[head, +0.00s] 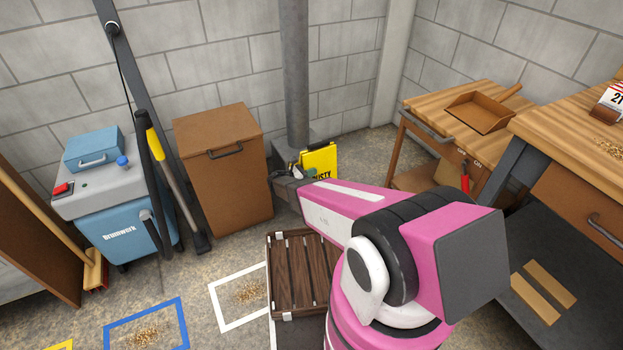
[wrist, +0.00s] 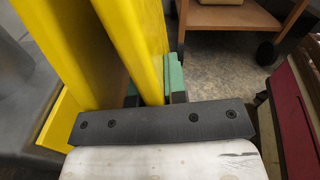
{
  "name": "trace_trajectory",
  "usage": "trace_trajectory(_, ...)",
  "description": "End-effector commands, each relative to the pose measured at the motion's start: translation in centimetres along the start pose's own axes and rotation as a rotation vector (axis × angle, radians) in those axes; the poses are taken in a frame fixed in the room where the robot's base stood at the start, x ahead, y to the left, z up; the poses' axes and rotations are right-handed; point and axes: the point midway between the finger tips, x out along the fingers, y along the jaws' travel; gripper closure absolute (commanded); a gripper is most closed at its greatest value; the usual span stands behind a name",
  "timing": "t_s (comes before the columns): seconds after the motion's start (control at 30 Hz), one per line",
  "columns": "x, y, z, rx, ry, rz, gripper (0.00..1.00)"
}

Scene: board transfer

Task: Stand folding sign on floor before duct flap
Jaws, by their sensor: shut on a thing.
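The yellow folding sign (head: 320,160), with dark lettering ending in "USTY", stands roughly upright beside the foot of the grey duct (head: 295,75). My gripper (head: 297,172) is at the sign's left side, partly hidden by my arm. In the wrist view my gripper (wrist: 155,88) has green pads on both sides of one yellow panel of the sign (wrist: 142,40). Another yellow panel spreads to the left of it. The sign's lower edge is hidden, so I cannot tell whether it touches the floor. I cannot make out the duct flap.
A brown cabinet (head: 222,170) stands left of the duct, and a blue machine (head: 125,225) is further left. A dark slatted crate (head: 300,275) is in front. Wooden workbenches (head: 455,97) stand at right. Bare floor (head: 360,148) shows right of the sign.

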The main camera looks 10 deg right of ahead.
Motion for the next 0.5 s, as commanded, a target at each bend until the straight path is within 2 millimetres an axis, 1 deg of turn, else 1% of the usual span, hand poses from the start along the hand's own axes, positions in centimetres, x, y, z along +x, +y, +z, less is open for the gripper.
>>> trace_trajectory(0.17,0.2,0.2,-0.7,0.001,-0.002,0.001,1.0)
trace_trajectory(0.4,0.2,0.7,-3.7,-0.001,-0.002,0.001,1.0)
trace_trajectory(0.5,0.2,0.7,-4.0,0.001,-0.003,0.001,1.0)
